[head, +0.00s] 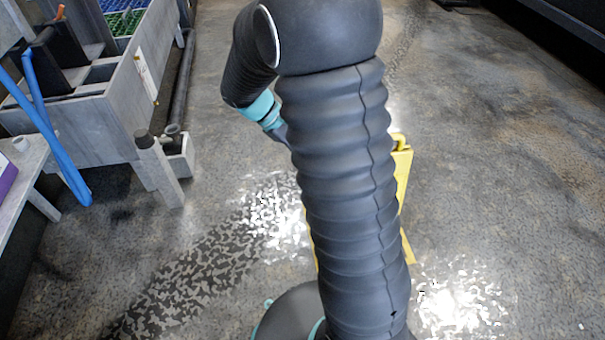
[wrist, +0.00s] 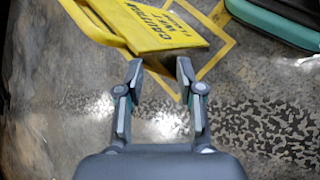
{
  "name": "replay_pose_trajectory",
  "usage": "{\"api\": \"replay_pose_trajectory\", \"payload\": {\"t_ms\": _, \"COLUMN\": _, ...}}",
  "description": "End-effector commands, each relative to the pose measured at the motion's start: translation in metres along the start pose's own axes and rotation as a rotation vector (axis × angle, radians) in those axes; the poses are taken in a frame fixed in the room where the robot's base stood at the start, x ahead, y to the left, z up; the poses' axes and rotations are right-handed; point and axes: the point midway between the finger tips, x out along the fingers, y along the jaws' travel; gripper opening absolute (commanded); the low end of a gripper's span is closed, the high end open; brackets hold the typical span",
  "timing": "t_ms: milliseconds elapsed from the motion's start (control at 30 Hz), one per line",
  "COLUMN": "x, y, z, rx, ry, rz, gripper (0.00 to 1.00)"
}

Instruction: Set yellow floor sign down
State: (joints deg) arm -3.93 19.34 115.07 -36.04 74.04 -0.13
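The yellow floor sign (wrist: 150,27) is at the top of the wrist view, with dark caution lettering on its panel and a yellow loop at its left. In the head view the sign (head: 402,175) shows only as yellow strips beside my arm, which hides most of it. It appears to be on the floor; I cannot tell whether it leans. My gripper (wrist: 160,68) is open, its fingers apart with nothing held between them. The fingertips are close to the sign's near edge; contact is unclear.
Yellow lines (wrist: 224,50) form an angled outline on the floor beside the sign. A grey bin unit (head: 115,105), a blue-legged frame (head: 45,125) and a post (head: 158,168) stand at the left. The floor at the right is mostly clear.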

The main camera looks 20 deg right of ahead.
Motion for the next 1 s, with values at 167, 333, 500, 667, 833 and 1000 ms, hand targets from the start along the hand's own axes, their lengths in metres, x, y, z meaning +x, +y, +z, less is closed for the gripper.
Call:
{"api": "replay_pose_trajectory", "payload": {"t_ms": 167, "x": -0.028, "y": -0.01, "z": 0.043, "rx": 0.101, "ry": 0.155, "rz": -0.089, "gripper": 0.37}}
{"api": "replay_pose_trajectory", "payload": {"t_ms": 333, "x": -0.049, "y": -0.024, "z": 0.078, "rx": 0.19, "ry": 0.301, "rz": -0.171, "gripper": 0.37}}
{"api": "replay_pose_trajectory", "payload": {"t_ms": 500, "x": -0.067, "y": -0.041, "z": 0.111, "rx": 0.278, "ry": 0.453, "rz": -0.249, "gripper": 0.37}}
{"api": "replay_pose_trajectory", "payload": {"t_ms": 667, "x": -0.081, "y": -0.059, "z": 0.14, "rx": 0.359, "ry": 0.599, "rz": -0.319, "gripper": 0.37}}
{"api": "replay_pose_trajectory", "payload": {"t_ms": 833, "x": -0.093, "y": -0.078, "z": 0.166, "rx": 0.439, "ry": 0.754, "rz": -0.388, "gripper": 0.37}}
{"api": "replay_pose_trajectory", "payload": {"t_ms": 1000, "x": -0.101, "y": -0.093, "z": 0.183, "rx": 0.499, "ry": 0.873, "rz": -0.441, "gripper": 0.37}}
